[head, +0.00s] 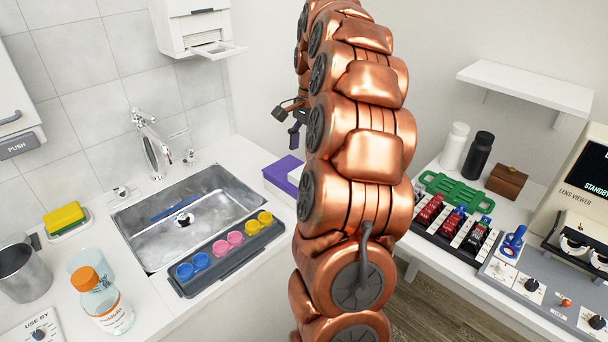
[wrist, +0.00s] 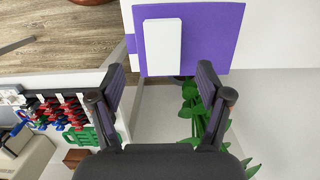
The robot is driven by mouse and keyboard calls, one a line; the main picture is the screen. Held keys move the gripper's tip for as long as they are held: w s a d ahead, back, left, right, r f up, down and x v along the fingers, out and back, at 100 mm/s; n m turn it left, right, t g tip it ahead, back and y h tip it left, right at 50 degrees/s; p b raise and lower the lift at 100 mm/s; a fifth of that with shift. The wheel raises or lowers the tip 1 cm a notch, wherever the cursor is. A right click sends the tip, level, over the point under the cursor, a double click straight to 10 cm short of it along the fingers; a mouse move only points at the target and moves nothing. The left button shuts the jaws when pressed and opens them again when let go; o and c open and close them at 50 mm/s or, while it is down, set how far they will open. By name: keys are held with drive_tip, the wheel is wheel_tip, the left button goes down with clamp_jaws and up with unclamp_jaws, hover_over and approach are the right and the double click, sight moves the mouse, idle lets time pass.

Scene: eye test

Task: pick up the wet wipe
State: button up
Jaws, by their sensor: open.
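A purple pack with a white part, which I take to be the wet wipe (head: 281,170), sits at the right end of the sink counter in the head view. My copper arm hides its right side. In the wrist view the wet wipe (wrist: 212,40) is a flat purple shape with a white rectangular block on it, at the top centre. My gripper (wrist: 160,82) is open and empty, with the pack beyond and between its two dark fingers. In the head view my gripper (head: 291,118) is partly hidden behind my arm, above the pack and apart from it.
A metal sink (head: 185,220) and a grey tray (head: 226,254) of coloured cups lie left of the pack. An orange-capped bottle (head: 101,300) stands front left. A green plant (wrist: 200,112) shows beneath my fingers. The right counter holds a green rack (head: 456,191) and instruments.

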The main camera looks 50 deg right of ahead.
sight(304, 167)
drive_tip(key=shift+w+a+f+p, duration=0.1)
drive_tip(key=shift+f+p, duration=0.25)
drive_tip(key=shift+f, duration=1.1)
drive_tip(key=shift+w+a+f+p, duration=0.1)
drive_tip(key=shift+f+p, duration=0.25)
drive_tip(key=shift+f, duration=1.1)
drive_tip(key=c, duration=0.9)
drive_tip(key=shift+r, duration=0.15)
drive_tip(key=shift+r+b, duration=0.4)
drive_tip(key=shift+r, duration=0.7)
drive_tip(key=shift+s+a+r, duration=0.1)
drive_tip(key=shift+r, duration=0.45)
drive_tip(key=s+a+r+b, duration=0.1)
drive_tip(key=s+a+b, duration=0.2)
drive_tip(key=s, duration=1.2)
drive_tip(key=shift+a+r, duration=0.2)
drive_tip(key=shift+a, duration=0.9)
